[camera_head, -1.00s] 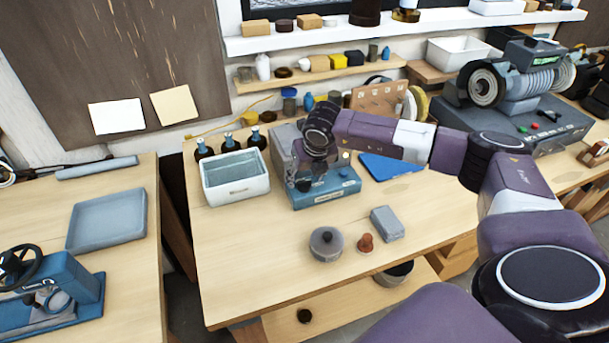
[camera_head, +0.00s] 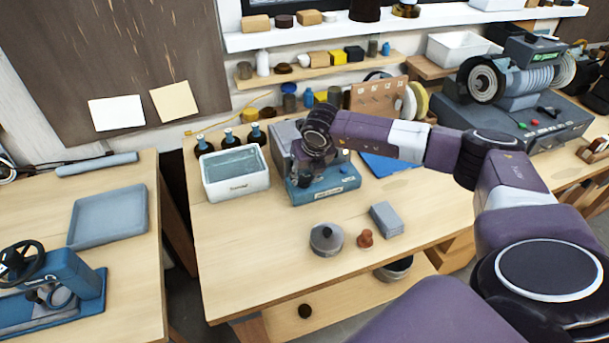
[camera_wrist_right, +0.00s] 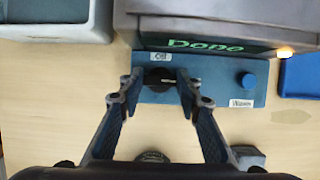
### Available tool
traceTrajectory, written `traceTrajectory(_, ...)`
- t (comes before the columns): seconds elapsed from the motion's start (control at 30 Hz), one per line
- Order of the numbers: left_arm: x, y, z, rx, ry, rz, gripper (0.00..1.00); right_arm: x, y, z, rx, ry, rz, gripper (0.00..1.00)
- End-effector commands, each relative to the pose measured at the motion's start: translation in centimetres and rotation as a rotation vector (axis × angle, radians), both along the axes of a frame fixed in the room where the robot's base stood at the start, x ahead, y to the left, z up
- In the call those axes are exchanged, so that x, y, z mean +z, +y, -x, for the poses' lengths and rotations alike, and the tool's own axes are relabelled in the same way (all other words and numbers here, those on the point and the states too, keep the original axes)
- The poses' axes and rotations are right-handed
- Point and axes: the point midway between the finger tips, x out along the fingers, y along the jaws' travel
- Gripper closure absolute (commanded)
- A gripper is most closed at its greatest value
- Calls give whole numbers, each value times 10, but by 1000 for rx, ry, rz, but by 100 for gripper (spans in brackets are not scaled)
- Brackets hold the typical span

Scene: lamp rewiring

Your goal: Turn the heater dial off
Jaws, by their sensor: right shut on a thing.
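The heater is a grey box on a blue base (camera_head: 335,184), on the middle table. In the right wrist view its blue panel (camera_wrist_right: 215,88) carries a black dial (camera_wrist_right: 160,76), an "Off" label above the dial, a "Warm" label at lower right and a blue knob (camera_wrist_right: 248,79). The grey housing (camera_wrist_right: 225,22) shows "Done" in green beside a lit lamp. My right gripper (camera_wrist_right: 158,82) is shut on the dial, one finger on each side. A small pale mark shows on the dial; its exact setting is hard to read. My left gripper is out of view.
A white water tub (camera_head: 236,186) stands left of the heater, with several dark bottles behind. A round lidded pot (camera_head: 326,239), a reddish-brown knob-like piece (camera_head: 365,238) and a grey block (camera_head: 386,219) stand in front. The tabletop at front left is bare.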

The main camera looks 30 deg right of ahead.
Motion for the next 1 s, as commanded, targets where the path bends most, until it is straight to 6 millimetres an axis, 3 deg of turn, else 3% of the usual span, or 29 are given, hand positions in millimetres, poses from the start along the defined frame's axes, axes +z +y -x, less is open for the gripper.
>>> traceTrajectory(0.37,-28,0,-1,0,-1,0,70,-5,-2,0,153,-1,1,93)
traceTrajectory(1.0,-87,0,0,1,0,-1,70,-2,-5,-2,744,-3,-2,93)
